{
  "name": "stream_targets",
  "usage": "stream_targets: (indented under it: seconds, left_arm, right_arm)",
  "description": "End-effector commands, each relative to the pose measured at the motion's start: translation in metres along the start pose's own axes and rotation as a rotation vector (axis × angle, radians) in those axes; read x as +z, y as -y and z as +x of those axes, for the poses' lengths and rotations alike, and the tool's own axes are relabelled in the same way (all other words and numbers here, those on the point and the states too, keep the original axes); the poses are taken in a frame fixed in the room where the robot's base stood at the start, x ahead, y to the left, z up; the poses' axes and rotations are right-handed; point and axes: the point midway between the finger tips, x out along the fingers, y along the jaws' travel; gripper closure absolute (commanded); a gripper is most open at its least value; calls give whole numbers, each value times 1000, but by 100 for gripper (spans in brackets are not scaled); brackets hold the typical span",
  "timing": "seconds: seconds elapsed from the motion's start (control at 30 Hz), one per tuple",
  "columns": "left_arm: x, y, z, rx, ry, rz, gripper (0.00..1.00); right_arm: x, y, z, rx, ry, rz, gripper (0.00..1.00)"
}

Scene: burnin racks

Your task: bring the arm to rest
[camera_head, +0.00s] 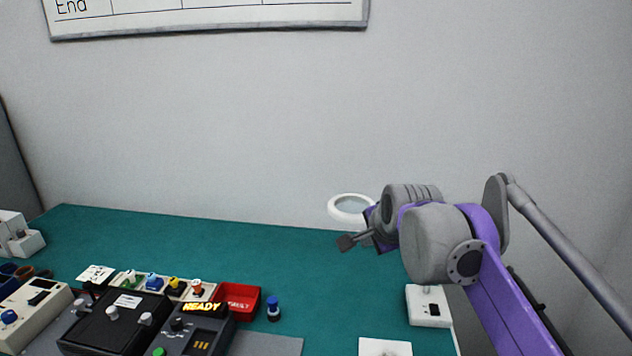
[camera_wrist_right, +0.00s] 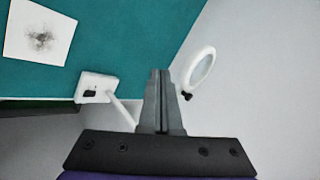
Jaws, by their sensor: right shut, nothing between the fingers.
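My right arm comes in from the right in the head view, purple and grey, raised over the right part of the green table. Its gripper (camera_head: 346,243) points left and hangs above the table, apart from everything on it. In the right wrist view my right gripper (camera_wrist_right: 161,72) has its two fingers pressed together with nothing between them. My left arm and gripper are not in view.
The green table (camera_head: 150,232) holds a black device (camera_head: 115,322), a device lit READY (camera_head: 202,308), a red bin (camera_head: 237,300) and a blue-capped piece (camera_head: 273,309). A white ring magnifier (camera_head: 350,200) stands behind my gripper; its base (camera_head: 428,304) is at right. The back middle is clear.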

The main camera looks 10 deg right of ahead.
Motion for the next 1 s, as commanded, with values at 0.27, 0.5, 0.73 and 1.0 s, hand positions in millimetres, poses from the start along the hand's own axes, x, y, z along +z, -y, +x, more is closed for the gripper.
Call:
stream_targets:
  seconds: [0.27, 0.5, 0.73, 1.0]
  left_arm:
    - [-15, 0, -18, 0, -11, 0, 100]
    - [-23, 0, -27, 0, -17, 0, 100]
    - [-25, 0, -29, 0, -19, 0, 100]
    - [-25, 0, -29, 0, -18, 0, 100]
  right_arm:
    - [46, -182, -14, 135, 77, -705, 100]
    - [77, -324, -17, 200, 179, -1179, 100]
    - [87, -371, -16, 215, 221, -1333, 100]
    - [87, -371, -16, 215, 222, -1336, 100]
